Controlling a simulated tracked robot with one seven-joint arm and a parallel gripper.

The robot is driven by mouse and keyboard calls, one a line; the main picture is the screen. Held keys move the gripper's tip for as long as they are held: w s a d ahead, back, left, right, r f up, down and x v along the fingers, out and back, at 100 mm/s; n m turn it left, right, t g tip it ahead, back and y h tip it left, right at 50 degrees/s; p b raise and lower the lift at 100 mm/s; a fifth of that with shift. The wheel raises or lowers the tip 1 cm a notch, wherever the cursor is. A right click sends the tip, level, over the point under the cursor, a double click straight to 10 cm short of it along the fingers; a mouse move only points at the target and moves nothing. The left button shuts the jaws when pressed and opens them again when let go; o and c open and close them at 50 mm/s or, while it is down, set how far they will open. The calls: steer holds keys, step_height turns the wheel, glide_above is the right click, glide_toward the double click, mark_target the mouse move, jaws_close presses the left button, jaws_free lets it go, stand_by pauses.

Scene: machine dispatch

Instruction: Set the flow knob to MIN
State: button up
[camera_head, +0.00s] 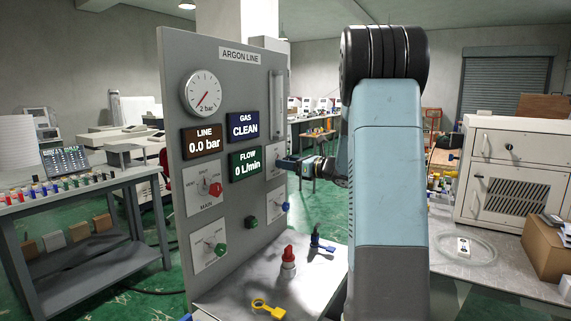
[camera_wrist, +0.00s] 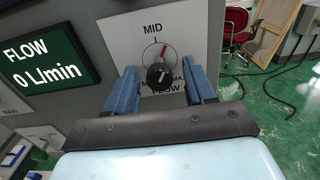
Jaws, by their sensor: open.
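The flow knob (camera_wrist: 159,77) is black and round, on a white plate (camera_wrist: 121,36) marked MID at the top and FLOW below. A red pointer at the knob's upper edge points up and slightly right, near MID. The MIN and MAX lettering is partly covered. My gripper (camera_wrist: 161,70) is open, with one blue finger on each side of the knob; I cannot tell whether they touch it. In the head view my gripper (camera_head: 291,164) reaches the panel's right side, and the knob is hidden there. The flow display (camera_head: 245,163) reads 0 L/min.
A red-topped part (camera_head: 288,258) and a yellow key-like part (camera_head: 266,307) lie on the shelf.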

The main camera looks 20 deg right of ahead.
steer(key=shift+w+a, duration=0.3)
steer(key=shift+w, duration=0.15)
steer(key=shift+c, duration=0.5)
jaws_close()
